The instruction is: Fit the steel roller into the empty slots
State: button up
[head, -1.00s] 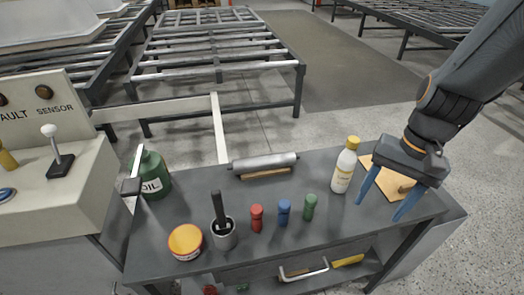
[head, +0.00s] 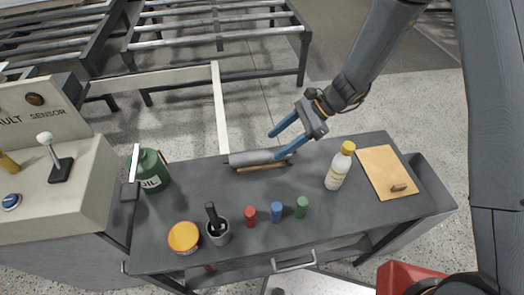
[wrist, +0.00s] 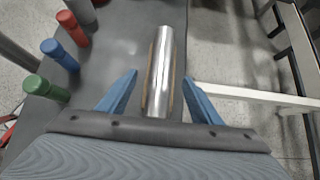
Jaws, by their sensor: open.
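The steel roller (head: 252,157) lies on a small wooden cradle (head: 262,168) at the back edge of the grey workbench. In the wrist view the roller (wrist: 160,75) runs lengthwise between my two blue fingers, with space on both sides. My gripper (head: 281,141) is open at the roller's right end, and it also shows in the wrist view (wrist: 158,90). It does not hold the roller. The conveyor frame (head: 215,40) with several rollers stands behind the bench; I cannot tell which slots are empty.
A green oil can (head: 151,174), a yellow-capped bottle (head: 340,167), a yellow-lidded tin (head: 184,238), a grey cup (head: 218,233) and red, blue and green pegs (head: 276,212) stand on the bench. A wooden board (head: 388,172) lies at right. A control panel (head: 50,170) stands at left.

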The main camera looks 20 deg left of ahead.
aim_at(266, 151)
jog(key=shift+p+x, duration=1.45)
jog(key=shift+x, duration=1.9)
jog(key=shift+w, duration=0.15)
jog(key=c, duration=1.5)
